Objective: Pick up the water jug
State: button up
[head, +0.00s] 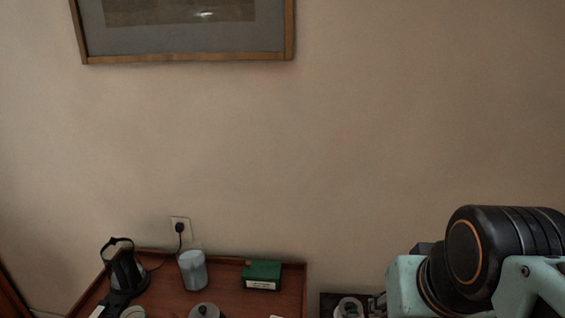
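A dark jug-like vessel (123,268) with a pale interior at its top stands on the left of the reddish-brown wooden tray or tabletop (230,302). It looks like a kettle on a black base, and I cannot tell for sure that it is the water jug. A grey-white cylindrical container (193,270) stands to its right, near the back edge. My arm fills the lower right corner, well to the right of both vessels. I cannot make out my gripper's fingers in this view.
A green box (262,274) stands right of the grey container. A round grey lidded thing (204,311) is cut off at the bottom edge. A plug sits in the wall socket (181,229). A framed picture (185,50) hangs above. The wall between is bare.

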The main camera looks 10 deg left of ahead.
aim_at(190, 253)
jog(key=u, duration=1.25)
